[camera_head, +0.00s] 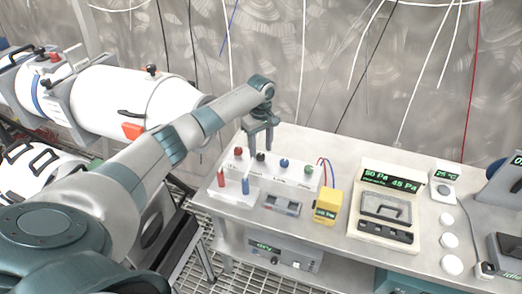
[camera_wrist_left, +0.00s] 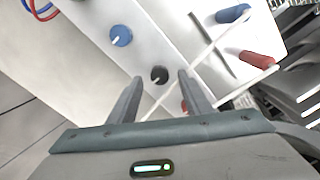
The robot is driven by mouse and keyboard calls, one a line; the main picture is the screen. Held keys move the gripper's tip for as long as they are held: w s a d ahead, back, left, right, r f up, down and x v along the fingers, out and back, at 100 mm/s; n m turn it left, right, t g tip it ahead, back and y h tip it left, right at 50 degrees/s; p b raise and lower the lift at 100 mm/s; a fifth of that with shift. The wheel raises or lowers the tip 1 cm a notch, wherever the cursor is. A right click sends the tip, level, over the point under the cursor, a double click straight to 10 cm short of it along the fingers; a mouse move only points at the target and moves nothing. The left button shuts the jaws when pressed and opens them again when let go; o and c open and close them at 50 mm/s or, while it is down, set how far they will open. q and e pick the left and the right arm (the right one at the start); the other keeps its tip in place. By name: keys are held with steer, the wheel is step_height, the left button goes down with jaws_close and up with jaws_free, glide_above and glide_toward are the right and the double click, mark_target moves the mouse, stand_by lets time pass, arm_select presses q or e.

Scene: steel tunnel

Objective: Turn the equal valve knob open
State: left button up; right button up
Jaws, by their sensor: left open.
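A white panel (camera_head: 262,176) on the steel bench carries a row of small knobs: red (camera_head: 238,151), black (camera_head: 261,156), blue (camera_head: 284,162) and green (camera_head: 308,169). Their labels are too small to read, so I cannot tell which is the equal valve knob. My left gripper (camera_head: 259,147) points down over the black knob, open and empty. In the left wrist view the black knob (camera_wrist_left: 159,75) shows between the fingertips, with the blue knob (camera_wrist_left: 121,35) up and left. The red knob (camera_wrist_left: 184,105) is partly hidden by a finger. My right gripper is out of view.
Red and blue handles (camera_head: 245,186) stand at the panel's front left. A yellow meter (camera_head: 326,206) with wires stands right of the panel, then a pressure display unit (camera_head: 388,205). A white cylinder (camera_head: 130,100) lies at left. A wall closes the back.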

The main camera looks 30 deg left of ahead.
mark_target(261, 157)
arm_select(q)
steer(key=shift+f, duration=1.2)
steer(key=c, duration=1.1)
steer(key=shift+o, duration=0.2)
